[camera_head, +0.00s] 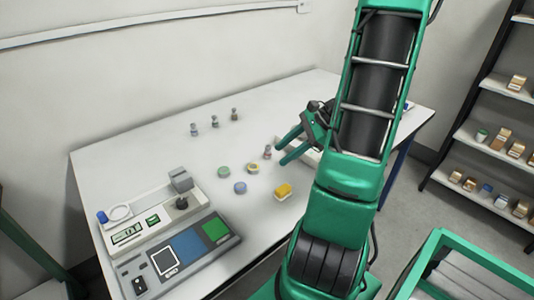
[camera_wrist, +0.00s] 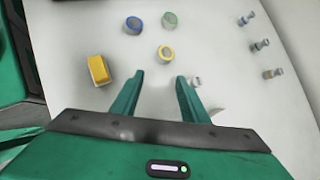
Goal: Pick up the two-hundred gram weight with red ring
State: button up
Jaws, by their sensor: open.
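A small metal weight (camera_head: 267,152) with a faint reddish band stands on the white table just beyond my fingertips. Its ring colour is too small to tell for sure. In the wrist view a small weight (camera_wrist: 196,81) shows just outside the right finger, partly hidden by it. Three more small knobbed weights stand in a row farther back: one on the left (camera_head: 194,129), one in the middle (camera_head: 214,121) and one on the right (camera_head: 234,114). My gripper (camera_head: 280,152) is open and empty above the table; its spread fingers also show in the wrist view (camera_wrist: 160,76).
Green (camera_head: 223,170), blue (camera_head: 240,187) and yellow (camera_head: 253,168) round pieces and a yellow block (camera_head: 283,190) lie near the gripper. A scale (camera_head: 150,222) and a panel with coloured squares (camera_head: 178,258) occupy the table's near left. Shelves (camera_head: 490,140) stand at right.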

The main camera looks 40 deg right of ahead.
aim_at(268, 152)
jog(key=d+m+t, duration=0.1)
jog(key=d+m, duration=0.1)
jog(key=d+m+t, duration=0.3)
jog(key=d+m, duration=0.1)
jog(key=shift+s+d+r, duration=0.1)
jog(key=shift+d+r, duration=0.2)
jog(key=shift+d, duration=0.1)
jog(key=shift+w+f+t+y, duration=0.15)
jog(key=shift+w+t+y, duration=0.1)
jog(key=shift+t+y, duration=0.05)
jog(key=x, duration=0.4)
jog(key=shift+w+a+f, duration=0.15)
jog(key=shift+w+a, duration=0.05)
jog(key=shift+w, duration=0.1)
jog(key=shift+x, duration=2.65)
jog(key=shift+w+d, duration=0.1)
jog(key=shift+w, duration=0.1)
grip_shut()
